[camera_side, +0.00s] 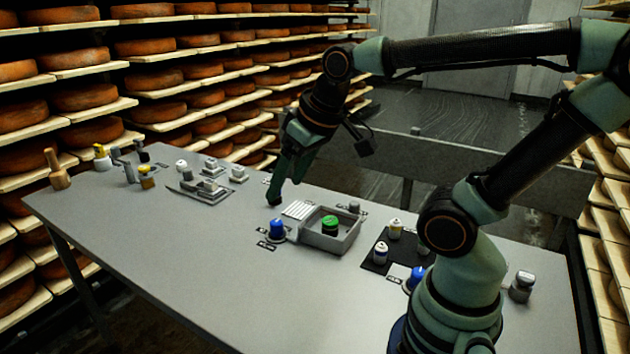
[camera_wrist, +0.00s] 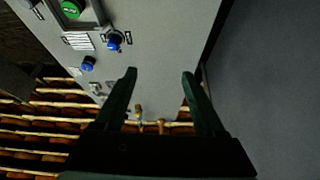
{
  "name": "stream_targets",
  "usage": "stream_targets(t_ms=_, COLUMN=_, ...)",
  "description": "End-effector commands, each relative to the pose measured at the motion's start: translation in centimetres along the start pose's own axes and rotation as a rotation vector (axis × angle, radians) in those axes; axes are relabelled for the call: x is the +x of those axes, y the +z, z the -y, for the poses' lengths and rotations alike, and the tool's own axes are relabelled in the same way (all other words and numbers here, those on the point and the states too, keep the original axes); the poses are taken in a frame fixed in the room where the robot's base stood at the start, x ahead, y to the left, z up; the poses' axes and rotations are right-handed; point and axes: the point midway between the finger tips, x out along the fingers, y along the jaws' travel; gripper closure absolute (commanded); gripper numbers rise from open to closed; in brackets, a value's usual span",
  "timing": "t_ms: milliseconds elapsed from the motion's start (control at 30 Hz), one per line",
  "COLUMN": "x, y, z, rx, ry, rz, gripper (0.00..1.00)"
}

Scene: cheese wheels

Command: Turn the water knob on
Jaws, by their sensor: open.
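A blue knob (camera_side: 277,229) stands on the grey table, beside the near left corner of a grey basin, with small labels around it. The wrist view shows a blue knob with labels (camera_wrist: 114,41) near the basin and another blue piece (camera_wrist: 88,63) close by. I cannot tell which of them is the water knob, and the labels are too small to read. My gripper (camera_side: 284,190) is above the table, up and behind the blue knob in the side view. In the wrist view its fingers (camera_wrist: 160,78) are spread, with nothing between them.
The basin (camera_side: 352,245) holds a green-topped piece (camera_side: 330,224). Another blue-topped item (camera_side: 414,278) is partly behind my arm. Small bottles stand on a dark mat (camera_side: 371,262). The table's front left is clear. Cheese shelves (camera_side: 100,102) line the back.

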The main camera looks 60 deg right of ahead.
Motion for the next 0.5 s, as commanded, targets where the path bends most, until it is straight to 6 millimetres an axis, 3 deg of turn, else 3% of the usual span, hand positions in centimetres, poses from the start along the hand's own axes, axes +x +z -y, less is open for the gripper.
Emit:
stream_targets(t_ms=267, x=2.6, y=-4.8, z=-3.1, rx=0.255, ry=0.053, rz=0.132, gripper=0.28)
stream_targets(t_ms=500, x=6.8, y=-8.1, z=-6.7, rx=0.486, ry=0.109, rz=0.238, gripper=0.28)
